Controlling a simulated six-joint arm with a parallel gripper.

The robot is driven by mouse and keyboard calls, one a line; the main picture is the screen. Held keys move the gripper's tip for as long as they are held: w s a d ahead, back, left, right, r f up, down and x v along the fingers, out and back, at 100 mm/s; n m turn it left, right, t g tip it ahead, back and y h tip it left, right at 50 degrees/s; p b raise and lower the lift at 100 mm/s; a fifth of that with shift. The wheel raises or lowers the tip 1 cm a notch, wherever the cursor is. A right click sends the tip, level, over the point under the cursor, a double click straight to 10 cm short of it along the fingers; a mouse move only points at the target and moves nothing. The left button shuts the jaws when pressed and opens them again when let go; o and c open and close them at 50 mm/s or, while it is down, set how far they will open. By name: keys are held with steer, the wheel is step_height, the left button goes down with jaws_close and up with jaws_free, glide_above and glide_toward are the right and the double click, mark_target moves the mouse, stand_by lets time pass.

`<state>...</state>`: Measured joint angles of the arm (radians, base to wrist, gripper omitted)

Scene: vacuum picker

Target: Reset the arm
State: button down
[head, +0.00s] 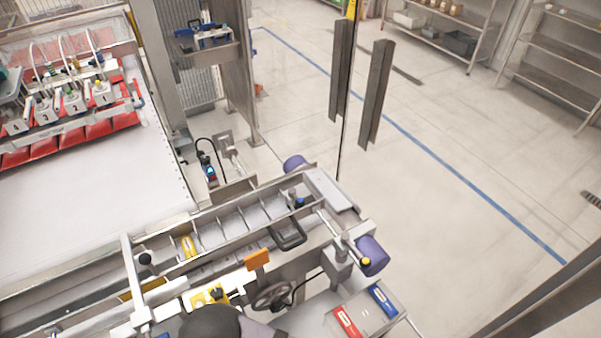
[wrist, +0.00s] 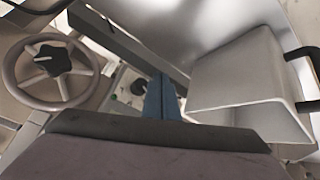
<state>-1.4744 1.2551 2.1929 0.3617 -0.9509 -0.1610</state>
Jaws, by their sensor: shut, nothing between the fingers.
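My gripper (wrist: 162,98) shows in the wrist view as two blue fingers pressed together, with nothing between them. It points toward machine parts, between a grey handwheel with a black star knob (wrist: 50,70) on the left and a grey metal box-like guard (wrist: 240,75) on the right. A small panel with a green button (wrist: 118,95) is partly hidden left of the fingers. The fingers do not clearly show in the head view. A dark rounded shape sits at its bottom edge, and I cannot tell whether it is part of my arm. The handwheel also shows there (head: 272,296).
A conveyor channel with dividers (head: 235,222) crosses the head view, holding a yellow pack (head: 188,246). A tray (head: 400,322) holds a red box (head: 347,322) and a blue box (head: 383,300). Red packs (head: 100,130) lie under suction cups upper left. The floor at right is clear.

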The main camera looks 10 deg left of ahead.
steer(key=w+d+r+m+g+h+b, duration=0.1)
steer(key=w+d+r+m+h+b, duration=0.15)
steer(key=w+d+r, duration=0.4)
steer(key=w+d+r+m+g+h+b, duration=0.15)
steer(key=w+d+r+m, duration=0.25)
steer(key=w+d, duration=0.6)
steer(key=s+d+r+m+g+h, duration=0.1)
steer(key=d+r+m, duration=0.3)
steer(key=d, duration=0.6)
steer(key=s+d+r+m+h, duration=0.1)
steer(key=s+d+r+m, duration=0.3)
steer(key=d+r, duration=0.5)
steer(key=shift+s+d+m+g, duration=0.15)
steer(key=shift+d+m+g, duration=0.2)
steer(key=shift+d, duration=0.2)
